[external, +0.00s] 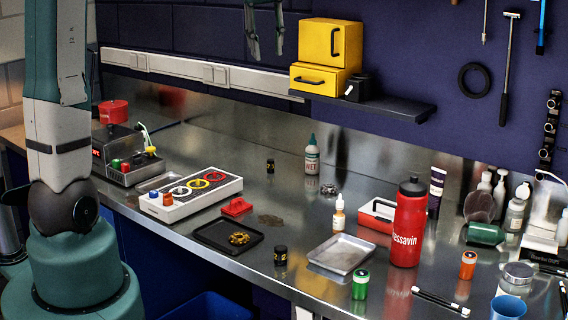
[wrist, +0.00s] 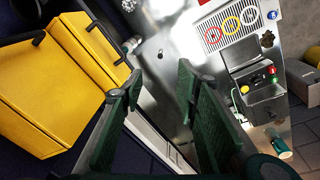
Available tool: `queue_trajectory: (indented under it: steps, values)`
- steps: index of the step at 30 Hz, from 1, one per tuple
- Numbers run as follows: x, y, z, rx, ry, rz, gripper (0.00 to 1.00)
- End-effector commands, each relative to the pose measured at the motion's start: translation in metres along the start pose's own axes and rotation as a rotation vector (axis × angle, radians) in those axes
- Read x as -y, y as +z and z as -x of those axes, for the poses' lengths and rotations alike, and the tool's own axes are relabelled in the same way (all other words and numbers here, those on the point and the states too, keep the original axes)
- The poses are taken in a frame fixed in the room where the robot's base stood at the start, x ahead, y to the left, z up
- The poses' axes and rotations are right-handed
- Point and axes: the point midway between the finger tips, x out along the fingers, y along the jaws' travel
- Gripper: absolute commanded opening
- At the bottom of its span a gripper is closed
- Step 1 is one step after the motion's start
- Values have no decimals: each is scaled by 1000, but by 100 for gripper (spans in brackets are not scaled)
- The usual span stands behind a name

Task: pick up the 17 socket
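Two small dark cylinders with yellowish bands could be sockets. One (external: 270,166) stands at the back middle of the metal bench, and the other (external: 280,255) stands near the front edge, right of the black tray. Their markings are too small to read, so I cannot tell which is the 17 socket. A small dark object (wrist: 160,53) shows on the bench in the wrist view, beyond my fingers; I cannot tell what it is. My gripper (external: 266,42) hangs high above the bench, left of the yellow cabinets. Its green fingers are apart and empty in the wrist view (wrist: 160,80).
Yellow cabinets (external: 325,60) sit on a dark wall shelf (external: 400,106), close to my gripper's right. A black tray (external: 211,243), a white case with coloured rings (external: 160,212), a metal tray (external: 341,261) and a red bottle (external: 408,225) crowd the bench.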

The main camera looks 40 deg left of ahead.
Motion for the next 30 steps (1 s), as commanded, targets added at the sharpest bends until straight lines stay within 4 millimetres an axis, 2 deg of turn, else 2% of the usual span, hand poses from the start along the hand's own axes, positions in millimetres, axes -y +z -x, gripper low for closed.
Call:
queue_trajectory:
  steps: [9,15,23,30]
  values:
    - [-20,-48,-30,45,-56,141,31]
    - [-26,-67,-44,63,-81,202,31]
    - [-32,-86,-59,79,-106,262,31]
    - [-27,-80,-105,78,-105,259,31]
